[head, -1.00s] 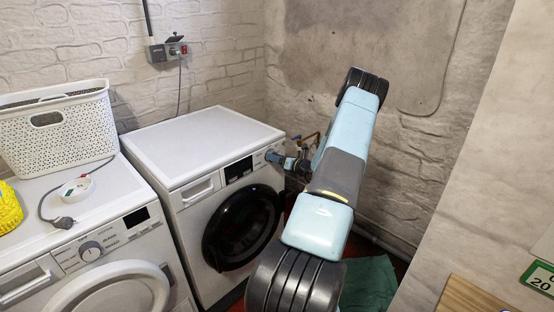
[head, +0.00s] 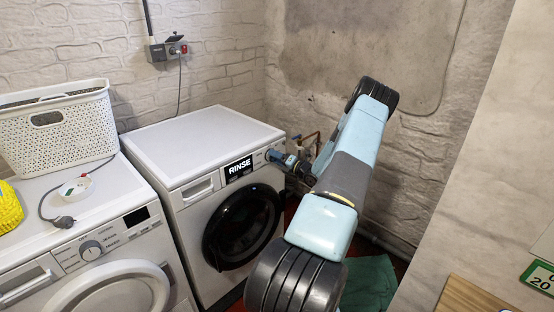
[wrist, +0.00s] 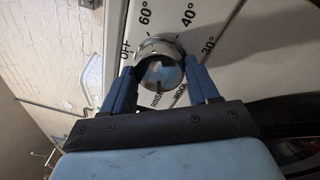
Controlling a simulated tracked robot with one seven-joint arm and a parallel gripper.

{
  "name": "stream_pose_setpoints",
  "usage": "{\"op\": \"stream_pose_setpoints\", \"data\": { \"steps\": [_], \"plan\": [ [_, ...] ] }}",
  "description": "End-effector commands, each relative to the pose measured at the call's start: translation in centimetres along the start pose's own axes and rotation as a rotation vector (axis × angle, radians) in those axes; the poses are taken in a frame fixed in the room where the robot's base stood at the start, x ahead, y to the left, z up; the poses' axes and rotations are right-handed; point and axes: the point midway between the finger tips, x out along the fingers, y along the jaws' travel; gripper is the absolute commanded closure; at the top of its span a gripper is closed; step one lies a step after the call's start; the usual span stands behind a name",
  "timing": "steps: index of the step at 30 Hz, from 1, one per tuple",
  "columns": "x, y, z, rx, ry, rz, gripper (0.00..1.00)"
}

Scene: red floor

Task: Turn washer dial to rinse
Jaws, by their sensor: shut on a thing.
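The right-hand white washer (head: 200,140) has a dark round door (head: 242,228) and a display (head: 239,169) that reads "RINSE". Its silver dial (wrist: 158,58) shows in the wrist view, ringed by the labels OFF, 60°, 40°, 30°, wool and rinse. A dark mark on the dial's lower edge points toward the partly hidden rinse label. My gripper (wrist: 158,70) is shut on the dial, one blue finger on each side. In the head view my gripper (head: 273,156) is at the right end of the washer's panel and hides the dial.
A green cloth (head: 370,285) lies on the floor at the right.

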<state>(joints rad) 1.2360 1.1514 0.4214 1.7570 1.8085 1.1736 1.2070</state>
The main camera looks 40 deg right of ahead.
Motion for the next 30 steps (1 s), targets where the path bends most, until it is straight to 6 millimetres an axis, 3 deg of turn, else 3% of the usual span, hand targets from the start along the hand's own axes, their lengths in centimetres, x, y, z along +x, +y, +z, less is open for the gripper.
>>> {"op": "stream_pose_setpoints", "data": {
  "steps": [11, 12, 18, 20, 30],
  "plan": [
    [-0.06, -0.17, 0.23, 0.003, -0.004, -0.004, 0.71],
    [-0.06, -0.17, 0.24, 0.003, -0.005, -0.004, 0.40],
    [-0.05, -0.10, 0.17, 0.003, -0.003, -0.002, 0.20],
    [-0.04, -0.08, 0.15, 0.003, -0.003, -0.002, 0.15],
    [-0.54, -0.06, 0.14, 0.003, -0.003, -0.001, 0.15]
  ]
}}
